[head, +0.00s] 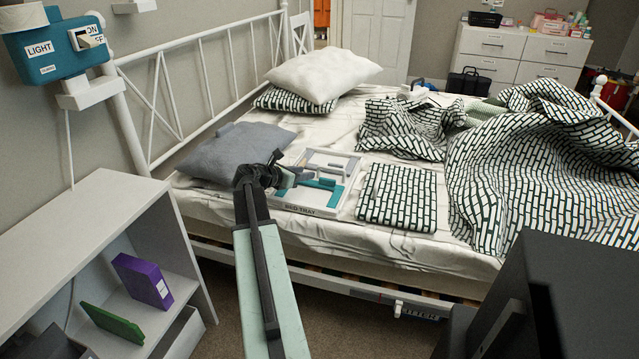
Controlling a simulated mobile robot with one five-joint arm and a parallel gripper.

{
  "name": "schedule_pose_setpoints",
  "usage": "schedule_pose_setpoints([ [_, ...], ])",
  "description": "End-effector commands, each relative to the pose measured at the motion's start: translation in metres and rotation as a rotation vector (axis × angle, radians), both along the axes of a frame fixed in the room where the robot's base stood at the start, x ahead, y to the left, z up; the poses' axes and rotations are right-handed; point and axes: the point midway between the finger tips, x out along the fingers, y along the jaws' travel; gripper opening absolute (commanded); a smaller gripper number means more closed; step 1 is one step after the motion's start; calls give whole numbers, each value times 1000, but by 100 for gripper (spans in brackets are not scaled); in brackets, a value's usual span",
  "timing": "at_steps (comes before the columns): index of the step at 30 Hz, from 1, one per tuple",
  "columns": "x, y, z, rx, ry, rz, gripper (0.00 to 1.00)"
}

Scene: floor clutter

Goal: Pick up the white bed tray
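The white bed tray (309,210) lies flat on the bed, its front wall marked "BED TRAY". White and teal pieces show inside it, partly covered by my gripper. My gripper (296,178) is dark and reaches over the left part of the tray. Its fingers point to the right. The view does not show whether it touches the tray or hovers above it, nor how far apart its fingers are. The tray's left side is partly hidden behind my gripper and arm.
A grey pillow (236,151) lies left of the tray, and a folded patterned cloth (397,196) lies close on its right. A rumpled patterned blanket (545,165) covers the bed's right. A white shelf unit (75,225) stands at the left.

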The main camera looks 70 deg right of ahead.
Motion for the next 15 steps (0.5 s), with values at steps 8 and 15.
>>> schedule_pose_setpoints([
  [8, -6, -18, -9, 1, -1, -1, 38],
  [15, -20, -54, -25, 0, -3, -4, 38],
])
